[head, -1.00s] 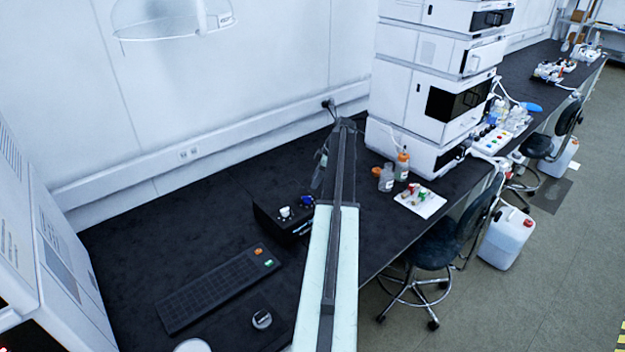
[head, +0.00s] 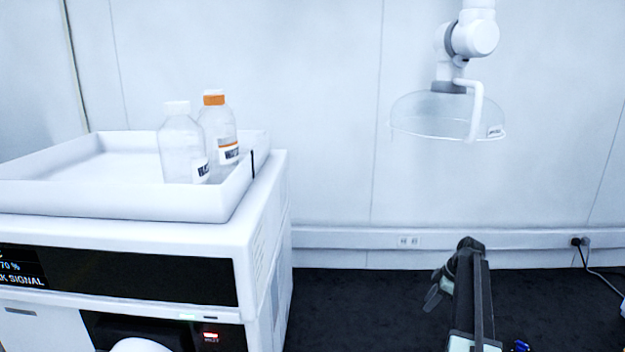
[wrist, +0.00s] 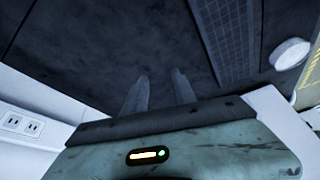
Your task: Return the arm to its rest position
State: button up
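My arm reaches out over the black bench in the head view, with my gripper (head: 437,290) at its far end, hanging down on the left side of the arm tip. In the wrist view my gripper (wrist: 157,88) shows two grey fingers standing apart with a gap between them. Nothing shows between the fingers, and only dark bench top (wrist: 110,45) lies beyond them.
A white instrument (head: 262,260) with a tray (head: 130,203) and two bottles (head: 183,145) (head: 220,135) stands left of the arm. A clear extraction hood (head: 445,115) hangs above the bench.

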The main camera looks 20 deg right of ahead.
jog(key=a+f+n+g, duration=0.1)
jog(key=a+g, duration=0.1)
jog(key=a, duration=3.5)
jog(key=s+a+m+h, duration=0.1)
jog(key=s+a+h, duration=0.1)
jog(key=s+a, duration=0.55)
jog(key=shift+s+a+f+m+g+h, duration=0.2)
jog(key=shift+s+m, duration=0.65)
jog(key=shift+m, duration=0.9)
jog(key=shift+s+a+m+h, duration=0.1)
jog(key=shift+s+m+h, duration=0.15)
jog(key=shift+s+m, duration=1)
jog(key=shift+s+a+f+m+g+h, duration=0.1)
jog(key=shift+s+m+h, duration=0.25)
jog(key=shift+m, duration=1.85)
